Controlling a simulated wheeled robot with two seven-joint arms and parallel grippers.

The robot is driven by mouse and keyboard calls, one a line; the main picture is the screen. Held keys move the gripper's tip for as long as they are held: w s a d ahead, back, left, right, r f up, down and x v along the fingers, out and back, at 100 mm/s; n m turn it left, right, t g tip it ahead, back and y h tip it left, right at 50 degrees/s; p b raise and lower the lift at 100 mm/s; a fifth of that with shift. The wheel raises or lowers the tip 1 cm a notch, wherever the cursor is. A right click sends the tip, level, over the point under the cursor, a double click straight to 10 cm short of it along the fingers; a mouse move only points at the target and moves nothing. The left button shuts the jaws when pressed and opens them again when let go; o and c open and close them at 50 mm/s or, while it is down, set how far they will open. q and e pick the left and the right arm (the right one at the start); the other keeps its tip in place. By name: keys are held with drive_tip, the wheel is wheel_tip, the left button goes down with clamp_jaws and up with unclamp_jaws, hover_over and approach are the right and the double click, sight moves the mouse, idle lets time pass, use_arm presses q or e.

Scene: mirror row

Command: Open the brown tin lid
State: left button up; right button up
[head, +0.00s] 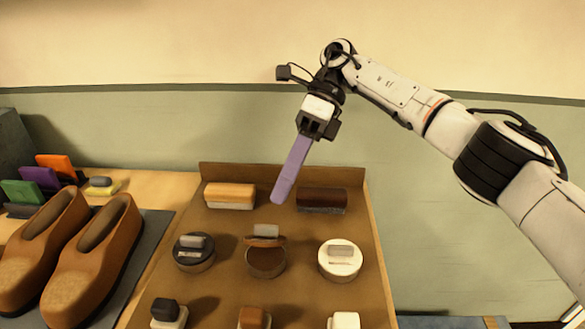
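The brown tin (267,263) stands in the middle of the brown board, and its round brown inside shows. Its lid (264,241), with a grey block-shaped grip, is raised at the tin's back edge, apart from the tin's front rim. My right gripper (312,132) is above the back of the board, up and to the right of the tin. It appears shut on a flat lavender strip (291,171), which slants down to the left with its lower end above the gap between two brushes. My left gripper is not in view.
A dark tin (194,261) and a white-topped tin (340,260) flank the brown tin. A tan brush (230,195) and a dark brush (321,199) lie behind. Several small blocks are in front. Brown shoes (97,255) stand left on a grey mat.

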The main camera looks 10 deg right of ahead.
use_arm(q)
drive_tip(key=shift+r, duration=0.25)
use_arm(e)
drive_tip(key=v, duration=0.4)
drive_tip(key=shift+w+d+r, duration=0.1)
drive_tip(key=shift+d+r, duration=0.05)
